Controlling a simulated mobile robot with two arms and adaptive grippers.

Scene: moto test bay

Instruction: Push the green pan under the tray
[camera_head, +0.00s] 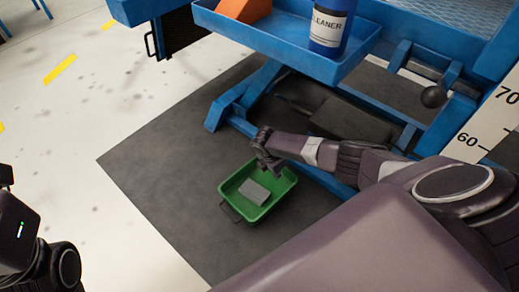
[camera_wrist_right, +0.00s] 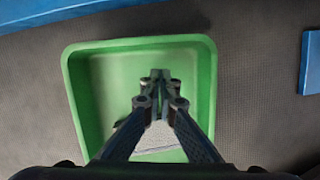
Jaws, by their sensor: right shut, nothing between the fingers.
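The green pan (camera_head: 262,208) lies on the dark mat, with a grey block (camera_head: 257,192) in it. The blue tray (camera_head: 280,53) is raised on the blue lift frame, farther back than the pan. My right gripper (camera_head: 266,166) is shut and empty at the pan's far side. In the right wrist view, the shut fingers (camera_wrist_right: 160,76) show over the inside of the pan (camera_wrist_right: 203,75) and partly hide the block (camera_wrist_right: 158,142). I cannot tell whether they touch the pan. Dark parts of my left arm show at the left edge; its fingertips are not clear.
The tray holds a blue cleaner bottle (camera_head: 329,25) and an orange object (camera_head: 243,9). A blue lift leg (camera_head: 240,95) stands on the mat (camera_head: 165,165) beyond the pan. The mat left of the pan is clear. A height scale (camera_head: 490,115) stands at right.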

